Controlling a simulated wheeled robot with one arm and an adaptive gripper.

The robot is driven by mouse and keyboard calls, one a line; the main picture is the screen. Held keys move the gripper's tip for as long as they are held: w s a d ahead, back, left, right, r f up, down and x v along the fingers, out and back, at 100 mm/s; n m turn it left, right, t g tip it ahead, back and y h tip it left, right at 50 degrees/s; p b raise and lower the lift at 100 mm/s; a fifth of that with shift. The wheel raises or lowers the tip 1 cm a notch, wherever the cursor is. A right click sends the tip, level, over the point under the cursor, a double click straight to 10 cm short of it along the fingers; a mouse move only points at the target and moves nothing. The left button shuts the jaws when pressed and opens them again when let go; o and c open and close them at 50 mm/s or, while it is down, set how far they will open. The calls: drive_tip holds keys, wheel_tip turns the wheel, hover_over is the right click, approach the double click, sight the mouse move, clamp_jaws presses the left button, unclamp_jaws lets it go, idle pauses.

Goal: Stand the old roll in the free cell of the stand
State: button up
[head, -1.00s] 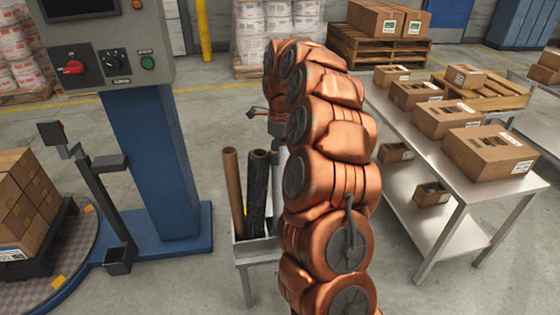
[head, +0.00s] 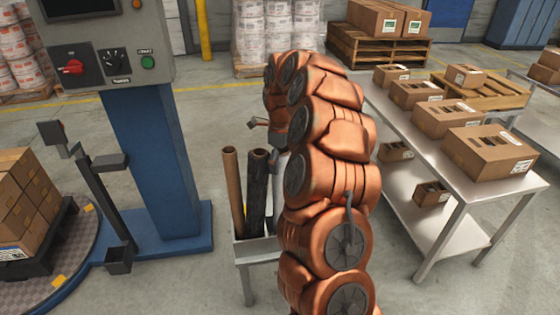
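The grey metal stand (head: 262,249) is on the floor left of my arm. A brown cardboard tube (head: 233,190) and a black roll (head: 257,190) stand upright in it, side by side. A pale, whitish roll-like shape (head: 281,168) shows in a narrow strip right of the black roll; my arm hides the rest. I cannot tell which is the old roll, or which cell is free. My gripper (head: 268,125) is above the stand near the top of the pale shape. Only a small part of it shows; its fingers and any hold are mostly hidden.
A blue column with a control panel (head: 107,62) stands left of the stand, over a round turntable with boxes. A steel table (head: 455,200) with open cartons is at the right. Pallets stand behind. Clear floor lies in front of the stand.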

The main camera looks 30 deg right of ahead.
wheel_tip(320, 180, up, 11)
drive_tip(key=shift+d+f+b, duration=0.1)
drive_tip(key=shift+f+b, duration=0.1)
drive_tip(key=shift+b, duration=0.1)
drive_tip(key=shift+r, duration=0.75)
drive_tip(key=shift+s+a, duration=0.1)
drive_tip(key=shift+a, duration=0.1)
drive_tip(key=s+a+n+g, duration=0.1)
drive_tip(key=s+a+n, duration=1.45)
drive_tip(key=a, duration=0.25)
drive_tip(key=s+a+f+n, duration=0.2)
drive_tip(key=s+n, duration=0.2)
drive_tip(key=s, duration=0.3)
drive_tip(key=s+a+f+n+g, duration=0.1)
drive_tip(key=s+f+n, duration=0.2)
drive_tip(key=s+n, duration=0.2)
drive_tip(key=s+a+f+n, duration=0.2)
drive_tip(key=s+n, duration=0.3)
drive_tip(key=s, duration=0.6)
drive_tip(key=shift+s+a+f+g, duration=0.2)
drive_tip(key=shift+a+f+g, duration=0.2)
drive_tip(key=shift+f, duration=0.1)
